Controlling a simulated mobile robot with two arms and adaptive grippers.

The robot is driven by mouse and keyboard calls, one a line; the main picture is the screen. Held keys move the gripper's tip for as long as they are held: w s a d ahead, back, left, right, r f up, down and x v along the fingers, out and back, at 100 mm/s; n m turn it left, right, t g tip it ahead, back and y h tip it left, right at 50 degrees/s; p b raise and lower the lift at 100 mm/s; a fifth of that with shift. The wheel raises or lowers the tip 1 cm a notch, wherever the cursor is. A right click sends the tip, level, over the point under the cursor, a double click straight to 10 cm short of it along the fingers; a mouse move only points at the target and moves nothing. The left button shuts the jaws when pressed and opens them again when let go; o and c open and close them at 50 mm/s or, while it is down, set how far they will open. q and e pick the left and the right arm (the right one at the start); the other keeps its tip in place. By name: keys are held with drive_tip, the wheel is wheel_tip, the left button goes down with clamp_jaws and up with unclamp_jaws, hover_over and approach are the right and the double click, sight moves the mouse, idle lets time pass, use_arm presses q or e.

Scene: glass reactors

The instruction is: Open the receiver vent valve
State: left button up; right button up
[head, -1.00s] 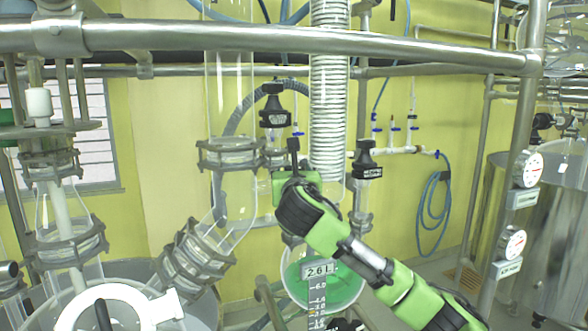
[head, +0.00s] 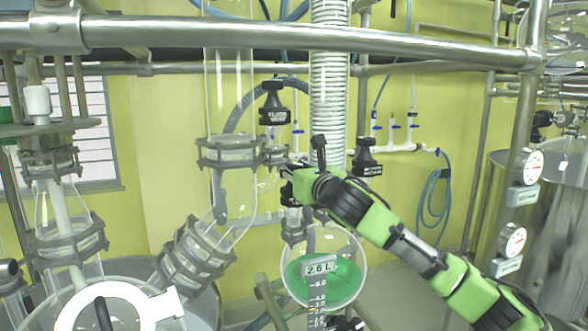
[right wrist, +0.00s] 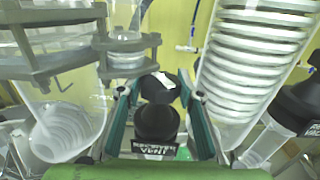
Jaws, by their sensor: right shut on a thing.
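The receiver vent valve (right wrist: 157,120) shows in the right wrist view as a black knob with a label below it that appears to read "RECEIVER VENT". My right gripper (right wrist: 160,95) has its fingers on either side of this knob and is shut on it. In the head view my right gripper (head: 288,178) is at the glass pipework left of the white ribbed hose. A black part, likely the valve (head: 287,194), shows just below the fingers, largely hidden. My left gripper is not in view.
Another black labelled valve (head: 272,104) stands above left of the gripper, and one more (head: 366,158) to the right. The ribbed hose (head: 328,90) hangs close by. A receiver with green liquid (head: 335,285) is below. A steel rail (head: 270,38) crosses in front, above.

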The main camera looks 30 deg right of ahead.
drive_tip(key=shift+s+d+n+y, duration=0.1)
drive_tip(key=shift+d+n+y, duration=0.15)
drive_tip(key=shift+n+y, duration=0.75)
drive_tip(key=shift+a+y, duration=0.1)
drive_tip(key=shift+y, duration=0.6)
drive_tip(key=shift+n+y, duration=0.4)
drive_tip(key=shift+y, duration=0.1)
drive_tip(key=shift+a+y, duration=0.15)
drive_tip(key=shift+y, duration=0.15)
drive_tip(key=shift+f+n+y, duration=0.1)
drive_tip(key=shift+n+y, duration=0.4)
drive_tip(key=o, duration=0.9)
drive_tip(key=shift+a, duration=0.1)
